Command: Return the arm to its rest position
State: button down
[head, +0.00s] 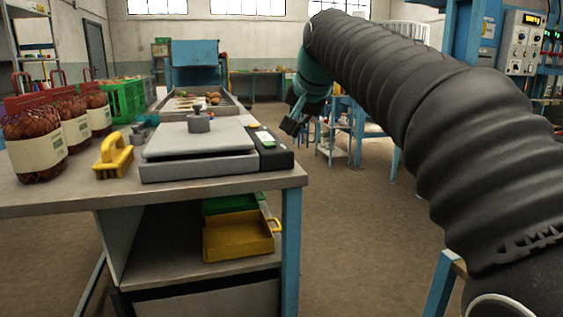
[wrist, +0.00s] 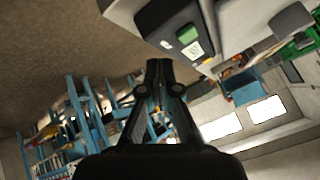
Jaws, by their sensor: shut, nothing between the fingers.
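My arm, in a ribbed black sleeve, reaches in from the right of the head view. My gripper (head: 294,125) hangs at its far end, to the right of the workbench and apart from it. In the wrist view my gripper (wrist: 163,72) has its dark fingers drawn together with nothing between them. The floor and distant furniture show behind it.
The workbench (head: 60,196) holds a grey scale (head: 200,150) with a small weight, a yellow-handled brush (head: 113,157), several netted sacks (head: 32,140) and a green crate (head: 126,101). A yellow bin (head: 238,236) sits on the shelf below. Open floor (head: 350,230) lies right of the bench.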

jog(key=s+d+f+n, duration=0.1)
jog(key=s+d+f, duration=0.3)
jog(key=s+f, duration=0.5)
jog(key=s+d+f+n+g+h, duration=0.1)
jog(key=s+d+f, duration=0.4)
jog(key=s+f, duration=0.5)
jog(key=s+d+f+n+g+h, duration=0.1)
jog(key=s+d+f, duration=0.3)
jog(key=s+f, duration=0.6)
jog(key=shift+s+d+f+n, duration=0.2)
jog(key=shift+s+n, duration=0.2)
jog(key=shift+s, duration=0.6)
